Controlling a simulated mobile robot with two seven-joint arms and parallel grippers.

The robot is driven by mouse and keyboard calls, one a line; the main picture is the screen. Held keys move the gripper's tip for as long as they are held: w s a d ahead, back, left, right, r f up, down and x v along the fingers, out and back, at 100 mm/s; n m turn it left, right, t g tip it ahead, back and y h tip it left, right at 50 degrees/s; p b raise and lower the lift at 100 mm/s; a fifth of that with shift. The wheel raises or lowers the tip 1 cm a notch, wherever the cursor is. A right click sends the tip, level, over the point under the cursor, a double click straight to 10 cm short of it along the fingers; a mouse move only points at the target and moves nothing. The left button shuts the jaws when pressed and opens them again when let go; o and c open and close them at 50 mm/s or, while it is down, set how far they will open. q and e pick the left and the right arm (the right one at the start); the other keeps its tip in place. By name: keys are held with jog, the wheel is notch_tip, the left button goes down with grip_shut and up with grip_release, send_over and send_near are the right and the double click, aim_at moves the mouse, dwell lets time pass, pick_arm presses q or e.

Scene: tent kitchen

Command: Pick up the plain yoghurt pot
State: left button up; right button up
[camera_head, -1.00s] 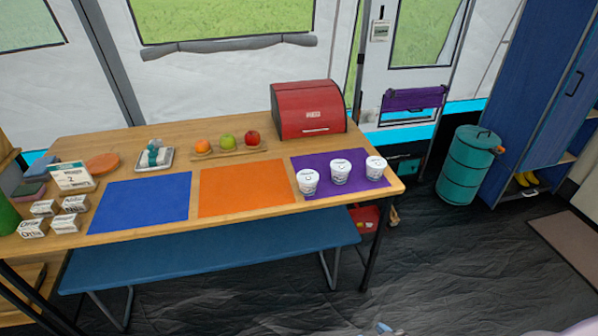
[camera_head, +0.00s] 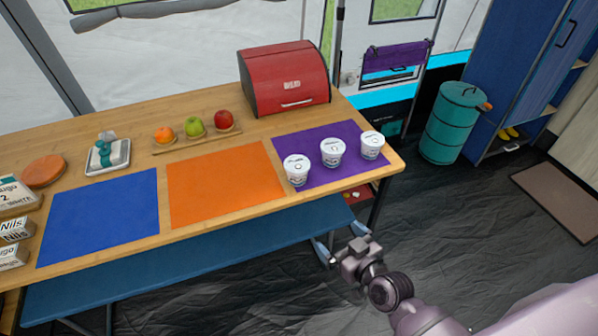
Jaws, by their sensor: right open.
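Three white lidded yoghurt pots stand upright on the purple mat (camera_head: 313,142) at the table's right end: a left pot (camera_head: 297,170), a middle pot (camera_head: 333,153) and a right pot (camera_head: 372,145). Their lids carry small dark marks, too small to read, so I cannot tell which pot is plain. My right gripper (camera_head: 324,249) is open and empty. It is in front of the table's right end, below the pots in the picture and apart from them. My left gripper is out of view.
The table (camera_head: 220,137) also bears an orange mat (camera_head: 225,184), a blue mat (camera_head: 98,217), a red bread bin (camera_head: 285,80), fruit on a board and small boxes at the left. A blue bench (camera_head: 190,262) runs along the front. A teal barrel (camera_head: 452,125) stands right of the table.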

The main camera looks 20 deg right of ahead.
aim_at(299, 167)
jog(key=w+r+t, duration=0.1)
jog(key=w, duration=0.4)
jog(key=w+a+r+t+b, duration=0.1)
jog(key=w, duration=0.4)
jog(key=w+a+r, duration=0.1)
jog(key=w, duration=0.5)
jog(key=shift+r+m+t, duration=0.1)
jog(key=shift+m+t, duration=0.3)
jog(key=shift+w+a+r+b, duration=0.1)
jog(key=shift+w+r+b, duration=0.1)
jog(key=shift+w, duration=0.95)
jog(key=shift+w+a+r+b, duration=0.1)
jog(key=shift+w+r, duration=0.05)
jog(key=shift+w, duration=1.7)
jog(key=c, duration=0.9)
jog(key=shift+c, duration=0.2)
